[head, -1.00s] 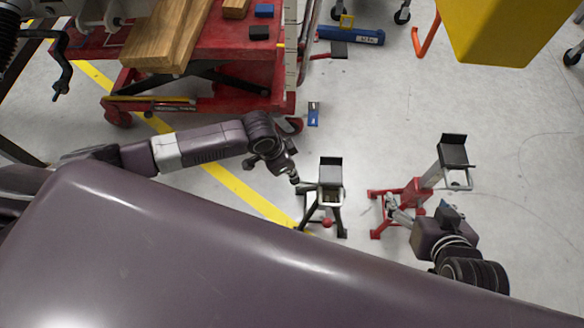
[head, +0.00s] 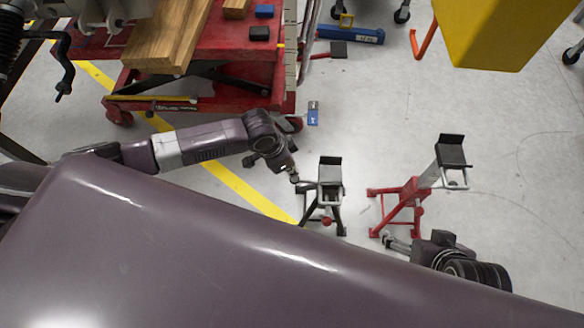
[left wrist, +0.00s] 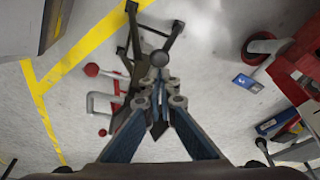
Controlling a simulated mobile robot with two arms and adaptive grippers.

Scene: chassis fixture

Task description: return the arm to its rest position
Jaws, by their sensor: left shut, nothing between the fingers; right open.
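My left gripper (head: 296,181) reaches in from the left in the head view. It is shut and empty, its tips close to the left side of the black stand (head: 331,184). In the left wrist view the shut fingers (left wrist: 160,88) point toward the stand's dark legs (left wrist: 142,45); whether they touch it I cannot tell. My right gripper (head: 388,238) is at lower right, open, low by the foot of the red stand (head: 410,193). Its wrist is partly hidden by my own body. Both stands are upright on the floor.
A red lift cart (head: 205,80) with wooden blocks (head: 168,35) stands at upper left. A small blue item (head: 313,113) lies on the floor near its wheel. A yellow object (head: 495,30) hangs at upper right. The floor right of the red stand is clear.

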